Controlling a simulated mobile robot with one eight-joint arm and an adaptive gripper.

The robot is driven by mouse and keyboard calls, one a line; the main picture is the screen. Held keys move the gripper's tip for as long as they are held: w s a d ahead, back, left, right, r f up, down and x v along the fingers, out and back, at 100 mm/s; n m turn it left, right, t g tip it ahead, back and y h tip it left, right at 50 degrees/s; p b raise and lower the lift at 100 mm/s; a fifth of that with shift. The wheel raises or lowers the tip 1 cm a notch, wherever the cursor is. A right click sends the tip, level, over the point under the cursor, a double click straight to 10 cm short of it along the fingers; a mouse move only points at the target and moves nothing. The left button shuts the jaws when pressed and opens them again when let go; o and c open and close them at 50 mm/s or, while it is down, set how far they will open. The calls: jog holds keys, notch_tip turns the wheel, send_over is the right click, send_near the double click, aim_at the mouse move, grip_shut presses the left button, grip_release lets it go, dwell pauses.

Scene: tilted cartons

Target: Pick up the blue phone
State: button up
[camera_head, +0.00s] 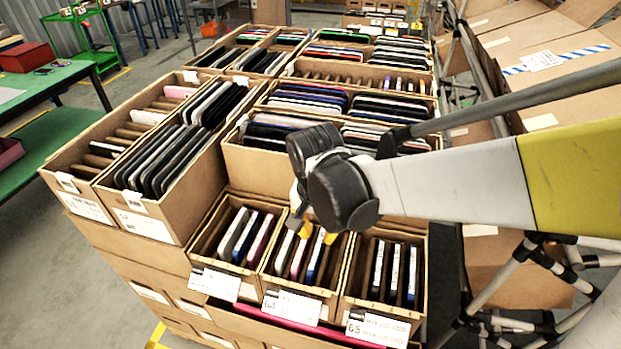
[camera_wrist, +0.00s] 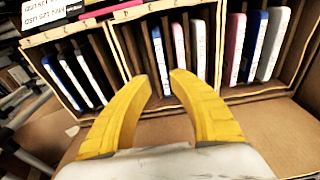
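A blue phone with a pale face stands on edge in the middle front carton, seen in the head view (camera_head: 316,262) and the wrist view (camera_wrist: 158,50). My gripper (camera_head: 318,236) has its yellow fingers open over this carton. In the wrist view the fingertips (camera_wrist: 161,78) appear one on each side of the blue phone's line, with a gap between them. I cannot tell whether they touch it. A pink or red phone (camera_wrist: 179,50) and a whitish phone (camera_wrist: 200,48) stand beside it.
The left front carton (camera_head: 198,257) and right front carton (camera_head: 350,290) flank the middle one, with thin dark dividers and cardboard walls near the fingers. Larger cartons full of phones (camera_head: 185,245) rise behind and left. A green table (camera_head: 45,140) stands at far left.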

aim_at(317, 248)
notch_tip(317, 248, down, 4)
jog(key=shift+w+f+b, duration=0.15)
jog(key=shift+f+b, duration=0.05)
jog(key=shift+b, duration=0.55)
jog(key=f+b, duration=0.1)
jog(key=w+f, duration=0.1)
jog(key=f, duration=0.1)
jog(key=w+f+b, duration=0.1)
jog(key=f, duration=0.1)
jog(key=shift+d+f+b, duration=0.15)
jog(key=shift+f+b, duration=0.1)
jog(key=shift+b, duration=0.1)
jog(key=shift+s+r, duration=0.1)
grip_shut()
